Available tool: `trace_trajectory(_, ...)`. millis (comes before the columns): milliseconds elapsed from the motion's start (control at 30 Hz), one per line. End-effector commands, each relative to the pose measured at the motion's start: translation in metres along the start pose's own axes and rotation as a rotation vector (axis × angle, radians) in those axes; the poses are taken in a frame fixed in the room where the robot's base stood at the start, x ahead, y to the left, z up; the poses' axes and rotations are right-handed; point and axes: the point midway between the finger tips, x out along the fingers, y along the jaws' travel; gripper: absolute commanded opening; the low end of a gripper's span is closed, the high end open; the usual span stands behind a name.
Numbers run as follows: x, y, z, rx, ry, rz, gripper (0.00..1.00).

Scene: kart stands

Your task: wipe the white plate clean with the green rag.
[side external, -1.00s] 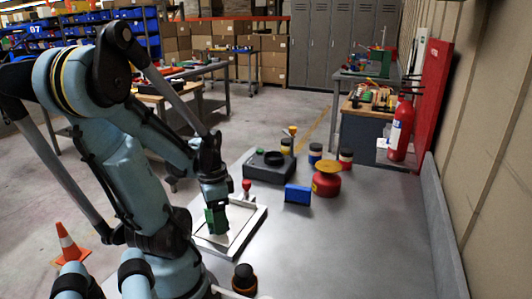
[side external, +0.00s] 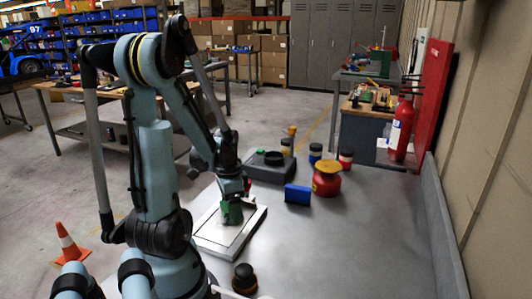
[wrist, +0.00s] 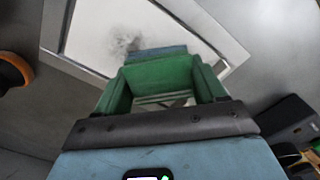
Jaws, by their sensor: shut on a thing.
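The white plate (side external: 212,234) is a flat square panel with a raised pale frame, lying on the grey table. In the wrist view the plate (wrist: 90,32) shows a dark grey smudge (wrist: 124,43) just beyond the held rag. My gripper (side external: 231,200) is shut on the green rag (side external: 232,213), over the right part of the plate. In the wrist view the rag (wrist: 158,72) is a folded green block with a bluish edge, between the fingers. It is low over the plate; I cannot tell whether it touches. The plate under the rag is hidden.
A dark box with a round ring (side external: 268,166), a blue block (side external: 297,194) and a red can with a yellow top (side external: 327,179) stand behind the plate. A black and orange round object (side external: 244,278) is in front. The table's right side is clear.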

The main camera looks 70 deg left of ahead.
Motion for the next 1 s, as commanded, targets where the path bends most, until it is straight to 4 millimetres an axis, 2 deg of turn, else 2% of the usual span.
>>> trace_trajectory(767, 0.001, 0.051, 0.051, 0.0, -0.001, 0.001, 0.41)
trace_trajectory(833, -0.003, 0.05, 0.05, 0.001, -0.001, 0.001, 0.41)
trace_trajectory(900, -0.021, 0.052, 0.051, 0.001, 0.0, 0.0, 0.41)
trace_trajectory(1000, -0.029, 0.051, 0.051, 0.001, -0.001, 0.001, 0.41)
